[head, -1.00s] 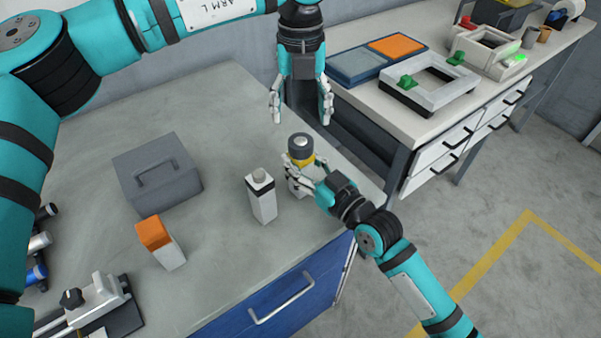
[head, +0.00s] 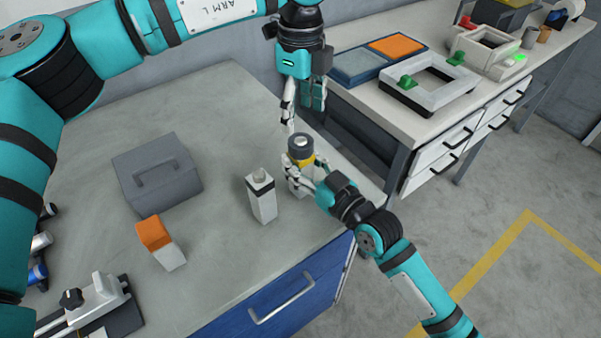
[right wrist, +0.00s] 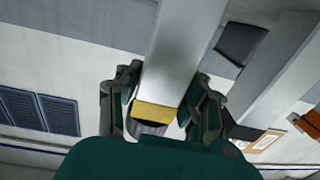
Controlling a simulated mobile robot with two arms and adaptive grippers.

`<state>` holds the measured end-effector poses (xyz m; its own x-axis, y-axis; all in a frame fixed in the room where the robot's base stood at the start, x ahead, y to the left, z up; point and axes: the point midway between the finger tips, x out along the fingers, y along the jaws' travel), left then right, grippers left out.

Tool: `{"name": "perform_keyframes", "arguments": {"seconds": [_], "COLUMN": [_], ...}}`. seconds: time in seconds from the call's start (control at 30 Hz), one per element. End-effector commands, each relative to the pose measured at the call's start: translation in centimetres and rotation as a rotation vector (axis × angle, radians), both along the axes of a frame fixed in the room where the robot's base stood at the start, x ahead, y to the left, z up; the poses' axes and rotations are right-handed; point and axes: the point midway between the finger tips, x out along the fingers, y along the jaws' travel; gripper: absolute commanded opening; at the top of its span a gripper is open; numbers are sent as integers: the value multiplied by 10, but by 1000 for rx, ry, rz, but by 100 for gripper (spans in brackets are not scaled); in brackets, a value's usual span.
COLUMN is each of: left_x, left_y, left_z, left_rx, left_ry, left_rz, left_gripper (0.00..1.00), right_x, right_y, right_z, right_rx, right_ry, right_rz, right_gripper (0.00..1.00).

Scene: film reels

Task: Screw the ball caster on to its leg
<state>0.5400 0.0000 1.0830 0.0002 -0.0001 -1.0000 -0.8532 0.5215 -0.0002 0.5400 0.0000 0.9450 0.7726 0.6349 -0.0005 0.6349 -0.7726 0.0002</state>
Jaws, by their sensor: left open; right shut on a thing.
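The ball caster (head: 301,144), a dark ring with a pale ball, sits at the top of a white square leg (head: 296,181) with a yellow band. My right gripper (head: 304,174) is shut on the leg below the band and holds it upright near the table's right edge. In the right wrist view the leg (right wrist: 185,50) lies between the fingers, with the yellow band and a dark end near the palm. How far the caster is threaded on cannot be told. My left gripper (head: 301,114) is open and empty, pointing down just above the caster.
A white post (head: 262,202) with a dark band stands just left of the leg. A grey box (head: 157,178), an orange-and-white block (head: 160,243) and a clamp-like fixture (head: 97,304) are farther left. A second bench (head: 400,118) stands at the back right.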

Motion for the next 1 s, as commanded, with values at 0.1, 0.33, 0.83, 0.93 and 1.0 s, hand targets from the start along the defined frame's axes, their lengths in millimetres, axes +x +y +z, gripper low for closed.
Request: {"name": "perform_keyframes", "arguments": {"seconds": [0.1,0.33,0.83,0.93,1.0], "left_x": [0,-1,0,0,0], "left_y": [0,0,0,0,0], "left_z": [-11,-46,-79,-79,-79], "left_rx": [1,1,0,0,1], "left_ry": [3,4,0,0,1], "left_rz": [0,-1,-1,-1,-1], "left_gripper": [65,65,65,65,60], "right_x": [0,0,0,0,0], "right_y": [0,0,0,0,0], "right_z": [0,0,0,0,0], "right_rx": [-1,0,0,0,0], "right_ry": [1,0,0,0,0], "right_rz": [0,0,0,0,0], "right_gripper": [0,0,0,0,0]}}
